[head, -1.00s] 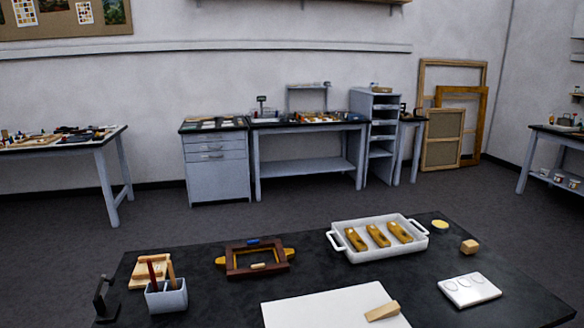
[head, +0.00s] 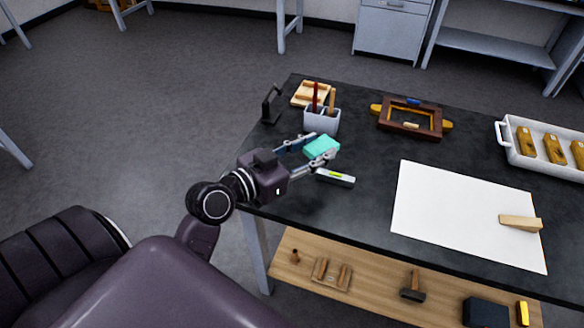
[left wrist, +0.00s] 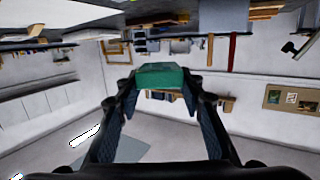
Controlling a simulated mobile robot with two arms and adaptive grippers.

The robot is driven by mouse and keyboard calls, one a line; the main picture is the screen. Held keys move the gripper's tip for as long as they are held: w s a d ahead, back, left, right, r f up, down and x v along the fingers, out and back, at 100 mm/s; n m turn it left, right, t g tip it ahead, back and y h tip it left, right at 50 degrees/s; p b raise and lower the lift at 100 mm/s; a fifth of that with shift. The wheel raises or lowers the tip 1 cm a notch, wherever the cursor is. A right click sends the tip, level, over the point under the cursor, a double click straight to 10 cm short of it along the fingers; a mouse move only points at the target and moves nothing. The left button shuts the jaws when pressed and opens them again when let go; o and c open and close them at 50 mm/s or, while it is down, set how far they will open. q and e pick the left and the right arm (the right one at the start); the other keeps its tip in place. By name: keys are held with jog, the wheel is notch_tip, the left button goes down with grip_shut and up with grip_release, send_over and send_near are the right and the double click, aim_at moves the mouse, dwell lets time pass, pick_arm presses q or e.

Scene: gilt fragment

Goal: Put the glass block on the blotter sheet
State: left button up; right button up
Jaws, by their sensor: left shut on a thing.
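The glass block (head: 321,147) is a small turquoise-green block. My left gripper (head: 312,149) is shut on it near the left edge of the dark table. In the left wrist view the block (left wrist: 160,76) sits between the two fingertips (left wrist: 160,84). The blotter sheet (head: 450,205) is a large white sheet lying flat on the table, to the right of the gripper and apart from it. A wooden wedge (head: 520,222) lies on its right part. My right gripper is not in view.
A small level-like bar (head: 335,177) lies just right of the gripper. A pale holder (head: 322,120) with upright tools, a black stand (head: 271,104) and a wooden frame (head: 411,118) stand behind. A white tray (head: 510,150) is at right. Bare tabletop lies between bar and sheet.

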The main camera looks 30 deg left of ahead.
aim_at(289, 168)
pick_arm(q)
jog(key=a+r+n+y, duration=0.6)
jog(key=a+r+y, duration=0.1)
jog(key=r+y, duration=0.1)
jog(key=shift+w+a+y, duration=0.25)
jog(key=shift+w+y, duration=0.05)
jog(key=shift+w, duration=0.1)
notch_tip(289, 168, down, 18)
jog(key=shift+r+b, duration=0.1)
jog(key=shift+b, duration=1)
jog(key=shift+f+p, duration=0.35)
jog(key=shift+f, duration=0.65)
